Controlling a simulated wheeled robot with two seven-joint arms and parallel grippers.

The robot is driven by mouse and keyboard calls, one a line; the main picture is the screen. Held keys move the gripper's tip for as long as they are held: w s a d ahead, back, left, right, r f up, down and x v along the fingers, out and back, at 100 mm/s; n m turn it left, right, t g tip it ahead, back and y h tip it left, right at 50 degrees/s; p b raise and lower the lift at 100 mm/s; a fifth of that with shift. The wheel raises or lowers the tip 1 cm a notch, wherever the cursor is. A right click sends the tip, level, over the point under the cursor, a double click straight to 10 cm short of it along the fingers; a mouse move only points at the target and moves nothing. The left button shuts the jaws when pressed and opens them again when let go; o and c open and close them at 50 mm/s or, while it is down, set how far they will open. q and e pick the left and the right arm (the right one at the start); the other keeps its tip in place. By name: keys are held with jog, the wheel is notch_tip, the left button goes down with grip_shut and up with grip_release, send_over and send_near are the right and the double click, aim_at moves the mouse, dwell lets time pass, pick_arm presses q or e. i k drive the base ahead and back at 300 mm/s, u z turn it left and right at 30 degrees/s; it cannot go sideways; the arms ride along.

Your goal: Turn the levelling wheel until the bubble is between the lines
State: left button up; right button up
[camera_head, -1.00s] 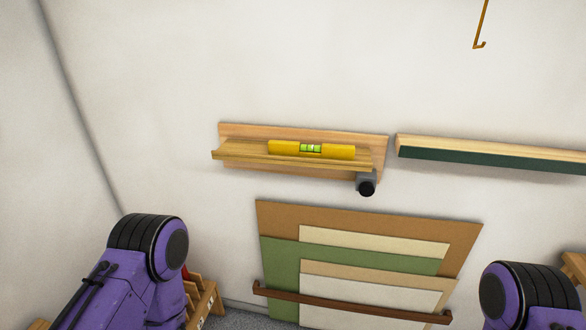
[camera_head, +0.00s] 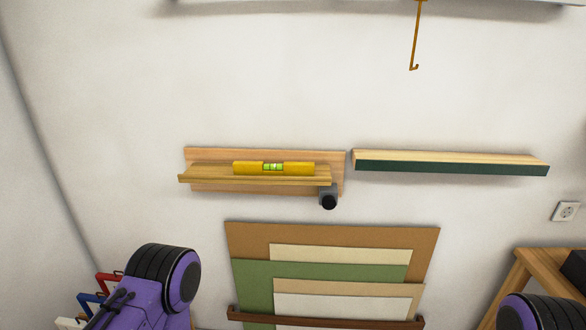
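A yellow spirit level (camera_head: 300,169) lies on a wooden wall shelf (camera_head: 210,180) left of the picture's middle. Its green vial (camera_head: 273,167) shows dark lines and a pale bubble, too small to place exactly against the lines. A black levelling wheel (camera_head: 328,202) on a grey mount sits under the shelf's right end. The shelf looks close to level in the picture. My purple arms show at the bottom left and bottom right, well below the shelf and apart from the wheel. Neither gripper shows.
A green-fronted ledge (camera_head: 450,168) is on the wall right of the shelf. Coloured boards (camera_head: 400,237) stand in a rack below. A brass hook (camera_head: 414,45) hangs above. A wooden table (camera_head: 530,275) stands at right, below a wall socket (camera_head: 566,211).

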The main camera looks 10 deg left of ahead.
aim_at(328, 203)
jog(key=u, duration=0.2)
jog(key=i, duration=1.05)
jog(key=u, duration=0.55)
